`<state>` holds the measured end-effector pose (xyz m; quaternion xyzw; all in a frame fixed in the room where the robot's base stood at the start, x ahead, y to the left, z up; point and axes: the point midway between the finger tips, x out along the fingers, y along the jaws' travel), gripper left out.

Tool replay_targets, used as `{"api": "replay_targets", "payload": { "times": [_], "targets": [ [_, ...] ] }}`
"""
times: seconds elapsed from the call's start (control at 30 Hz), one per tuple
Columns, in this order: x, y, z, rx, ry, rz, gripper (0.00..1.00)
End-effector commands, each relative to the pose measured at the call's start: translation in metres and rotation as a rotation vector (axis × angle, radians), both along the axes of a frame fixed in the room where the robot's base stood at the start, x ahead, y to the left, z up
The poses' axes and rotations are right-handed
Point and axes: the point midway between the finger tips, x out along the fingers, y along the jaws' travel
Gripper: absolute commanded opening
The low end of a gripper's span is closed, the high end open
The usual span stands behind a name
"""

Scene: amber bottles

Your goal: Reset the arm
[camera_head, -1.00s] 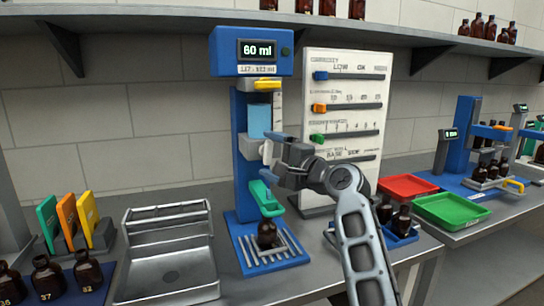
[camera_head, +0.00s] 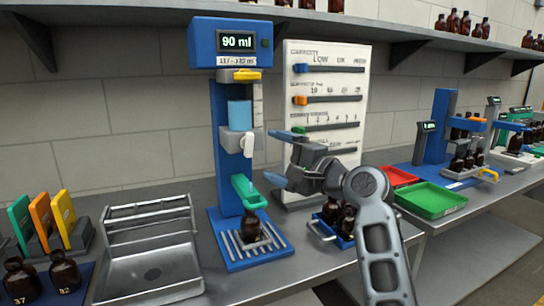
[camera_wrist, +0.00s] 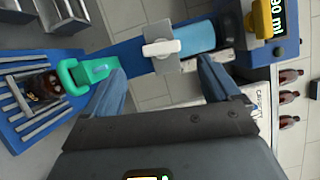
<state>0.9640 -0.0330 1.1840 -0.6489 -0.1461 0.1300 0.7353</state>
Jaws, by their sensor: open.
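My gripper (camera_head: 280,158) is open and empty in front of the wall, just right of the blue filling station (camera_head: 220,140). In the wrist view its two blue fingers (camera_wrist: 165,85) are spread apart, with the station's column and white lever (camera_wrist: 162,47) beyond them. The station's display (camera_head: 238,41) reads 90 ml. An amber bottle (camera_head: 251,226) stands on the slatted base under the green clamp (camera_head: 248,191). The bottle also shows in the wrist view (camera_wrist: 42,88).
A white slider board (camera_head: 322,110) stands behind my arm. A blue crate of amber bottles (camera_head: 322,228) is below the gripper. A metal rack (camera_head: 150,262) stands left, red (camera_head: 398,176) and green trays (camera_head: 430,200) right. A shelf (camera_head: 100,14) runs above.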

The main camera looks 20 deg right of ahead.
Motion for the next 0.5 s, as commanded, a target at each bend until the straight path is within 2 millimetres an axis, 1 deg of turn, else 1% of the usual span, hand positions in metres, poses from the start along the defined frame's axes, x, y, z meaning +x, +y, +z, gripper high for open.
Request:
{"api": "replay_targets", "payload": {
  "times": [0.37,0.43,0.47,0.5],
  "targets": [
    [0.000,0.000,-0.002,-0.004,0.001,-0.003,0.89],
    [-0.003,-0.001,-0.011,-0.016,0.005,-0.013,0.89],
    [-0.006,-0.001,-0.018,-0.026,0.009,-0.020,0.89],
    [-0.010,-0.002,-0.029,-0.044,0.013,-0.034,0.89]
  ]
}}
